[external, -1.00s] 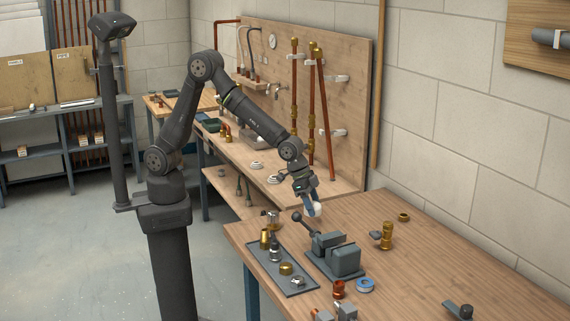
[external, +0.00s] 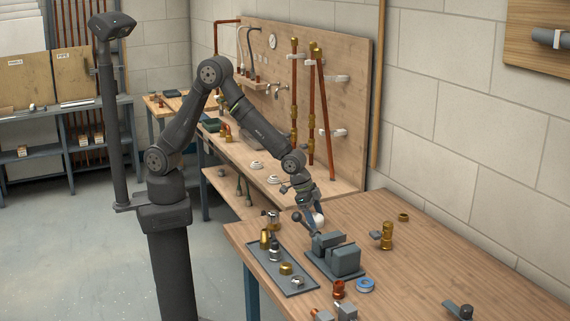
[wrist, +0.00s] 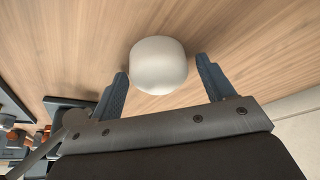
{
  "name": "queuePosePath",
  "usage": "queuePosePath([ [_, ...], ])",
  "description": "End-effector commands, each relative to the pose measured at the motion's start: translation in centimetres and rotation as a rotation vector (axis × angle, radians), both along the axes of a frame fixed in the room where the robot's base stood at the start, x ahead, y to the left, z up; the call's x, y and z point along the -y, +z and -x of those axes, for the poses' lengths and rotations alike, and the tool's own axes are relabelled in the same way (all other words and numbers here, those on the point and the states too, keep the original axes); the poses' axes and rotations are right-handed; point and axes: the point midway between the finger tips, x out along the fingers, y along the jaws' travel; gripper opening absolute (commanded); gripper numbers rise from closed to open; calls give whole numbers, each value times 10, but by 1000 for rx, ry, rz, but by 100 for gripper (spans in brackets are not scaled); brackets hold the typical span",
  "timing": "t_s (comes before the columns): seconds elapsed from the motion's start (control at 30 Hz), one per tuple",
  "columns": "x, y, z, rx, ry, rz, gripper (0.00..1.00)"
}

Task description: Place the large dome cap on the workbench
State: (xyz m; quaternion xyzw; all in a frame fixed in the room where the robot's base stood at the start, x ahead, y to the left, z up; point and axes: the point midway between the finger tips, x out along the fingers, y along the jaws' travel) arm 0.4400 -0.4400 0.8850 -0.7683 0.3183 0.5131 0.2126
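The large dome cap is a smooth white rounded piece (wrist: 158,72) in the wrist view. It sits between the two fingers of my gripper (wrist: 162,66), with a visible gap on each side, so the fingers are open and not touching it. In the external view the cap (external: 319,219) shows as a small white shape beside my gripper (external: 311,220). It appears to rest on the wooden workbench (external: 440,245), behind the vise; its contact with the top is partly hidden. The bench top also fills the wrist view's background (wrist: 75,50).
A grey vise (external: 338,258) stands just in front of my gripper. A dark tray (external: 300,289) with several fittings lies to its left. A brass fitting (external: 387,236), a blue ring (external: 365,285) and a copper fitting (external: 338,289) stand nearby. The bench's right side is mostly clear.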

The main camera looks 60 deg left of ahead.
Motion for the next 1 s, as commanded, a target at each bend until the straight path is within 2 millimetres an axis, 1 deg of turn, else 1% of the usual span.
queuePosePath([
  [0.27,0,1,0,0,0,0,75],
  [0.43,-2,12,2,1,0,1,75],
  [0.57,-7,31,7,4,0,4,75],
  [0.8,-20,75,20,3,0,3,75],
  [1.0,-28,102,28,2,0,2,75],
])
